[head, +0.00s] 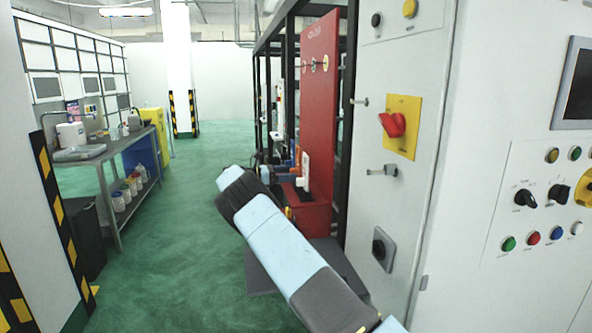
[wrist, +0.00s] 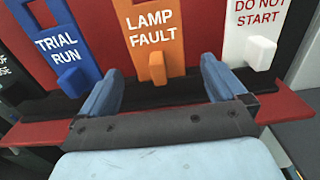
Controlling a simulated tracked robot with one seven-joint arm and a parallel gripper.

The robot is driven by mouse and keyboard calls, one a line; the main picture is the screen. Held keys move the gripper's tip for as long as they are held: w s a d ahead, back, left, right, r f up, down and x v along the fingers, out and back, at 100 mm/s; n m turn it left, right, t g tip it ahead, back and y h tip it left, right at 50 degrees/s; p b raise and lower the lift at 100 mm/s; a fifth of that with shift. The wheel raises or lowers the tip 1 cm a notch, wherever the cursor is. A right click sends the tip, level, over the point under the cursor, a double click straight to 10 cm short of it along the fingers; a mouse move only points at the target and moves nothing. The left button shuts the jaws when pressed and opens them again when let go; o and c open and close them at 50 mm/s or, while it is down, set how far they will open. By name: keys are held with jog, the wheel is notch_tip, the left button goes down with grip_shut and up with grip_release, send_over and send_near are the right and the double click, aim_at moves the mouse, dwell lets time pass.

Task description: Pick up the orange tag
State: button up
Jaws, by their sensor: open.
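The orange tag (wrist: 152,32) reads "LAMP FAULT" and stands upright in the middle of the wrist view, with an orange block-shaped grip low on its front. My gripper (wrist: 161,68) is open, with one blue finger on each side of the orange tag's lower part. The fingers are apart from each other and hold nothing. Whether they touch the tag I cannot tell. The tag's top is out of the wrist view. In the head view the tags are small beside the red board (head: 319,110), partly hidden by my gripper.
A blue "TRIAL RUN" tag (wrist: 54,42) stands left of the orange one, and a white "DO NOT START" tag (wrist: 256,25) stands right. They stand along a black strip on a red ledge (wrist: 285,106). A grey cabinet (head: 395,225) with protruding switches is close on the right.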

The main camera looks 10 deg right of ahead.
aim_at(300, 172)
jog(key=shift+w+d+f, duration=0.15)
jog(key=shift+d, duration=2.45)
jog(key=shift+c, duration=0.3)
jog(key=c, duration=1)
